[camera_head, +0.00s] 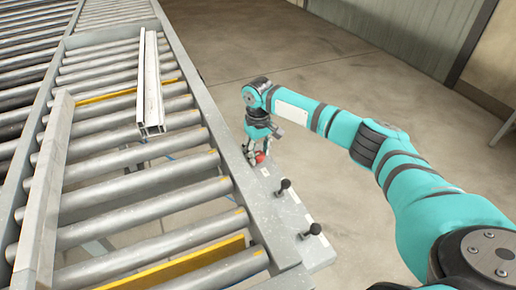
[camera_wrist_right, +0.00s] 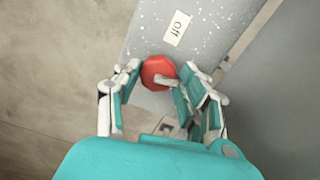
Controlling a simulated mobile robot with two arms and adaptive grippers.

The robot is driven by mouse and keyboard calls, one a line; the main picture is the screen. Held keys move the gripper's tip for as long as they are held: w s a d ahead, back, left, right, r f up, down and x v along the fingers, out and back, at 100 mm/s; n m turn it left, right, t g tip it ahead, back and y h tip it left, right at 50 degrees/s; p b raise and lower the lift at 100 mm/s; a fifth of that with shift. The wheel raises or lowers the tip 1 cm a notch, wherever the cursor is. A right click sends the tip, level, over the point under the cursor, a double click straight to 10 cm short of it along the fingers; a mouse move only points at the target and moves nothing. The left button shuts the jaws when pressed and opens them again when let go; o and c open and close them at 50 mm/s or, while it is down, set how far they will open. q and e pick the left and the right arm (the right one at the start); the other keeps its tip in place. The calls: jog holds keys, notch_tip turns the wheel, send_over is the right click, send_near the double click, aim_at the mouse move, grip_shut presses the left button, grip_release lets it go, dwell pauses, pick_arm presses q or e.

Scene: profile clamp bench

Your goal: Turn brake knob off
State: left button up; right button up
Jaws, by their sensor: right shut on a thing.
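The red brake knob (camera_wrist_right: 157,72) sits on the grey panel at the bench edge, beside a white label (camera_wrist_right: 177,28) that reads "Off". In the head view the knob (camera_head: 260,157) shows as a small red spot below my right gripper (camera_head: 257,150). In the wrist view my right gripper (camera_wrist_right: 162,85) has its two fingers on either side of the knob and is shut on it. A light pointer-like bar lies across the knob towards the right finger. My left gripper is not in view.
Two black-knobbed levers (camera_head: 283,187) and (camera_head: 314,230) stand on the grey side plate (camera_head: 290,215) near the knob. A metal profile (camera_head: 150,90) lies on the roller conveyor (camera_head: 130,190) to the left. The floor right of the bench is clear.

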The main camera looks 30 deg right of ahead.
aim_at(259, 153)
jog(key=n+p, duration=0.2)
jog(key=shift+r+n, duration=0.25)
jog(key=shift+n, duration=0.05)
jog(key=n+p, duration=0.2)
jog(key=n, duration=0.2)
jog(key=shift+f+n, duration=0.1)
jog(key=shift+n, duration=0.2)
jog(key=n+p, duration=0.1)
jog(key=n, duration=0.7)
jog(key=shift+d+n+p, duration=0.1)
jog(key=shift+n+p, duration=0.2)
jog(key=shift+p, duration=0.05)
jog(key=shift+n, duration=0.3)
jog(key=o, duration=1.2)
jog(key=shift+f, duration=0.1)
notch_tip(259, 153, up, 12)
jog(key=shift+r, duration=0.1)
